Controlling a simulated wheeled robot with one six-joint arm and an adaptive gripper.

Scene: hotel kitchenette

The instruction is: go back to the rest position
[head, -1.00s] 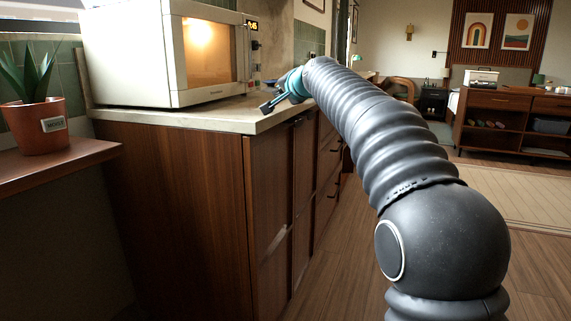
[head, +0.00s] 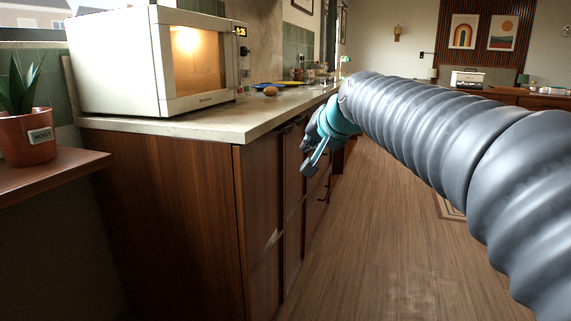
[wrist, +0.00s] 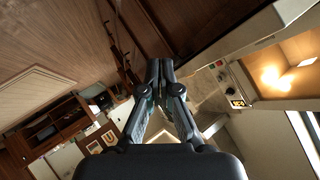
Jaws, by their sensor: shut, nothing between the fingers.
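My gripper (head: 314,158) is in front of the wooden cabinet fronts (head: 294,190), just off the counter's right edge and a little below its top. In the wrist view its two fingers (wrist: 159,72) lie together, shut with nothing between them. My arm reaches in from the right in the head view.
A white microwave (head: 118,62) with a lit window stands on the pale counter (head: 205,122). A round brown item (head: 271,91) lies behind it. A potted plant (head: 27,138) stands on a shelf (head: 65,172) at left.

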